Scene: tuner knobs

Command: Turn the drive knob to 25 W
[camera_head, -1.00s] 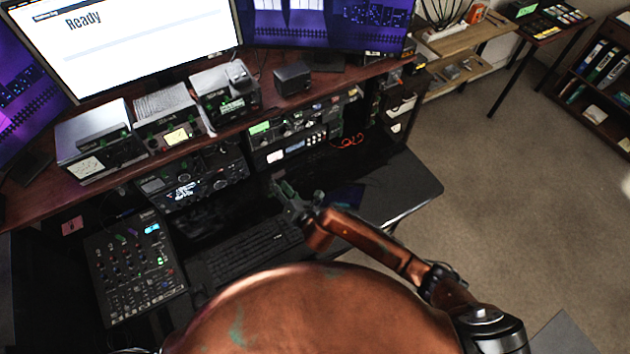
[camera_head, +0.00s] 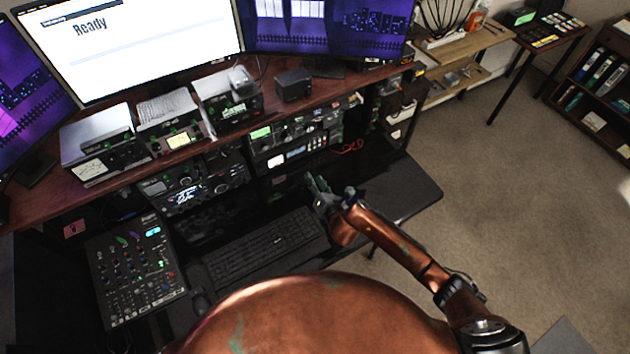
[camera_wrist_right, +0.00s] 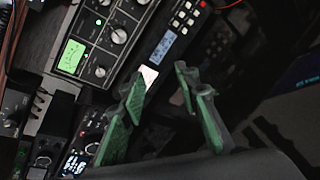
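A radio unit with a green display (camera_head: 262,133) and several knobs sits under the desk shelf in the head view. In the right wrist view its green display (camera_wrist_right: 72,56) and knobs (camera_wrist_right: 119,34) show large at upper left. No label is legible, so I cannot tell which knob is the drive knob. My right gripper (camera_head: 333,188) is in front of and below this unit, above the dark desk, apart from the knobs. In the right wrist view its green-padded fingers (camera_wrist_right: 168,92) are spread with nothing between them. My left gripper is not in view.
A second rack unit (camera_head: 295,151) with a lit display sits directly below. A radio with a large dial (camera_head: 222,185) is to the left. A keyboard (camera_head: 262,247) and a mixer (camera_head: 137,270) lie on the desk. The desk's right part (camera_head: 410,190) is clear.

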